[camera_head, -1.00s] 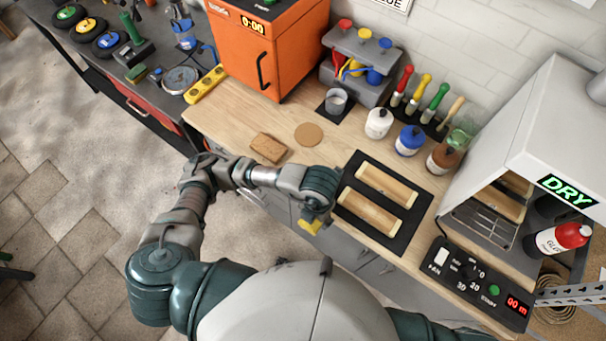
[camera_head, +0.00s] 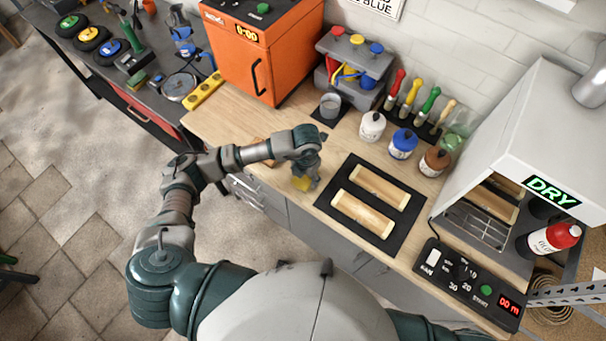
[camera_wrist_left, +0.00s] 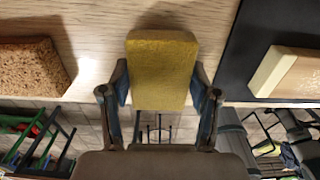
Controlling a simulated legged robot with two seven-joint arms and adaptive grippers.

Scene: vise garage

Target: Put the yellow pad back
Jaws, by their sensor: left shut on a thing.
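The yellow pad (camera_wrist_left: 162,70) is held between the two fingers of my left gripper (camera_wrist_left: 160,100) in the left wrist view. In the head view the pad (camera_head: 302,183) shows below my left gripper (camera_head: 306,172), over the front part of the wooden bench, left of the black mat. The gripper is shut on the pad. Whether the pad touches the bench top is unclear. My right gripper is out of view.
A brown block (camera_wrist_left: 30,68) lies left of the pad, mostly hidden by my arm in the head view. The black mat (camera_head: 326,204) holds two wooden pieces. Bottles, a grey cup (camera_head: 331,105) and the orange oven (camera_head: 262,50) stand behind. The dryer (camera_head: 535,130) stands right.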

